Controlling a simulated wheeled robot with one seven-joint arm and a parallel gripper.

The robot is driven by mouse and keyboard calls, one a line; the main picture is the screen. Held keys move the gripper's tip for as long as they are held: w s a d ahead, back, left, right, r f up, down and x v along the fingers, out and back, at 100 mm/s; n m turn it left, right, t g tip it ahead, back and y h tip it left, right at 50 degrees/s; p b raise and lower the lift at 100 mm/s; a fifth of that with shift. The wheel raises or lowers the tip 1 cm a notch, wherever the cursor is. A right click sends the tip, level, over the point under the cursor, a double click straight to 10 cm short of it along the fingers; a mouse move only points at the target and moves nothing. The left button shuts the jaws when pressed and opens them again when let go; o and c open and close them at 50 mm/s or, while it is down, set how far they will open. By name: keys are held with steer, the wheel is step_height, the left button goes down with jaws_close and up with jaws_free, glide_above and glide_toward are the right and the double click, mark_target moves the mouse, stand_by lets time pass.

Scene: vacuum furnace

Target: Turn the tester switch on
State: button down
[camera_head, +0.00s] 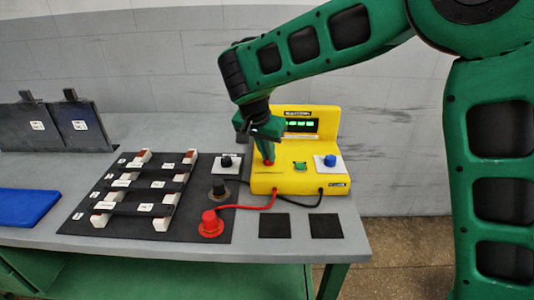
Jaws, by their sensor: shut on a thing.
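The yellow tester (318,181) stands at the right end of the grey bench. Its raised back part has a dark display (301,126) with lit green marks. A blue knob (330,160) on a white plate and a green button (300,166) are on its top. My gripper (266,147) points down over the left part of the tester top and is shut on a small red part (268,161), which looks like the switch. The fingers hide most of it, so I cannot tell its position.
A red probe (210,223) and a black probe (218,190) stand on a dark mat (190,233), their cables running to the tester. Several dark bars on white blocks lie on the mat's left. Two black squares (274,225) lie in front. A blue pad (25,206) is far left.

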steer(key=shift+m, duration=0.5)
steer(key=shift+a, duration=0.1)
steer(key=c, duration=1.9)
jaws_free()
steer(key=shift+h, duration=0.3)
steer(key=shift+o, duration=0.2)
steer(key=shift+r, duration=0.1)
steer(key=v, duration=1)
steer(key=shift+r, duration=0.25)
